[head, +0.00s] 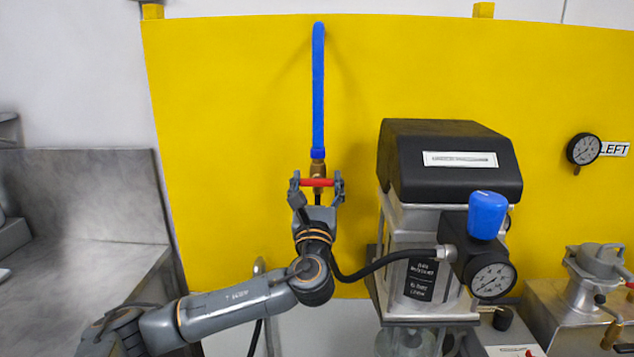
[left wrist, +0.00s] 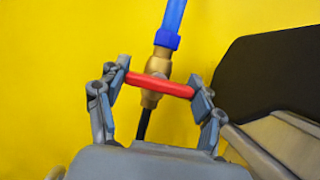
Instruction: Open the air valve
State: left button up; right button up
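The air valve is a brass body (left wrist: 154,78) with a red handle (head: 318,182), in front of a yellow panel. A blue hose (head: 318,90) runs up from it and a dark tube leads down. The handle lies crosswise to the hose, nearly level in the head view; it also shows in the left wrist view (left wrist: 160,84). My left gripper (head: 317,183) is spread wide, one finger at each end of the handle. Its fingertips appear very near or touching the handle ends; firm contact cannot be told. My right gripper is not in view.
A black-topped machine (head: 450,165) with a blue knob (head: 487,214) and gauge (head: 492,280) stands close to the right of my left gripper. A black hose (head: 385,263) runs from it behind my wrist. A metal counter (head: 75,225) is at left.

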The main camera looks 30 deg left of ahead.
pick_arm(q)
jog(key=shift+c, duration=1.3)
jog(key=shift+n, duration=0.4)
jog(key=n+g+y+b, duration=0.1)
jog(key=n, duration=0.1)
jog(key=n+y+b, duration=0.1)
jog(key=shift+f+n+g, duration=0.15)
jog(key=shift+n+g, duration=0.25)
jog(key=n+g+y, duration=0.1)
jog(key=n, duration=0.2)
jog(key=n+g+y+b, duration=0.1)
jog(key=n, duration=0.2)
jog(key=shift+g, duration=0.3)
jog(key=n+g, duration=0.2)
jog(key=n, duration=0.4)
jog(key=n+g, duration=0.1)
jog(key=n, duration=0.2)
jog(key=n+g+h, duration=0.1)
jog(key=n, duration=0.2)
jog(key=shift+p, duration=0.4)
